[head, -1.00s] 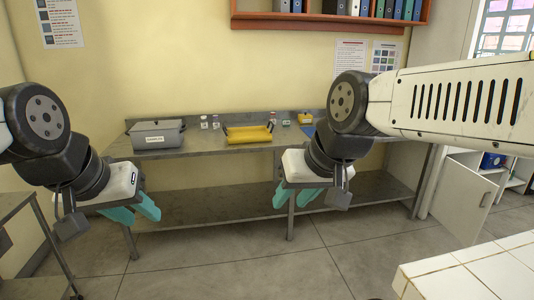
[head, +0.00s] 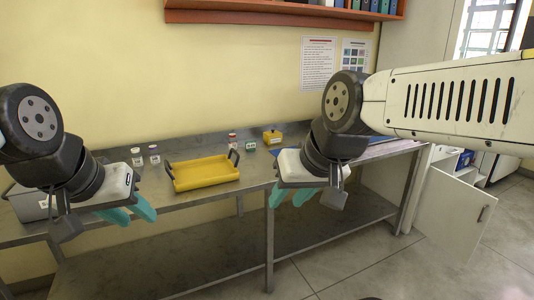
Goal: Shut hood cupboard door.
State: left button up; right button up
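The cupboard door (head: 452,213) is a white panel with a dark vertical handle (head: 481,213), low at the right of the head view. It stands open, and shelves with a blue item (head: 464,160) show behind it. My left gripper (head: 129,215) has teal fingers spread apart, is empty, and hangs in front of the steel table, far from the door. My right gripper (head: 295,196) is also open and empty in front of the table, left of the door and apart from it. The cupboard's upper part is partly hidden by my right arm.
A steel table (head: 215,198) with a lower shelf runs along the wall, between my grippers and the wall. It carries a yellow tray (head: 203,172), a grey box (head: 30,204), small bottles (head: 136,157) and a small yellow box (head: 272,137). Floor is clear before the door.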

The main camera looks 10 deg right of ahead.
aim_at(454, 215)
jog(key=i+l+z, duration=0.1)
jog(key=i+z, duration=0.15)
jog(key=z, duration=0.2)
jog(key=i+z, duration=0.25)
jog(key=z, duration=0.2)
jog(key=i+z, duration=0.4)
jog(key=i+j+z, duration=0.15)
jog(key=z, duration=0.3)
jog(key=i+l+z, duration=0.15)
jog(key=i+z, duration=0.7)
jog(key=i+l+u, duration=0.1)
jog(key=u, duration=0.45)
jog(key=i, duration=0.95)
jog(key=i+l, duration=0.15)
jog(key=i, duration=0.75)
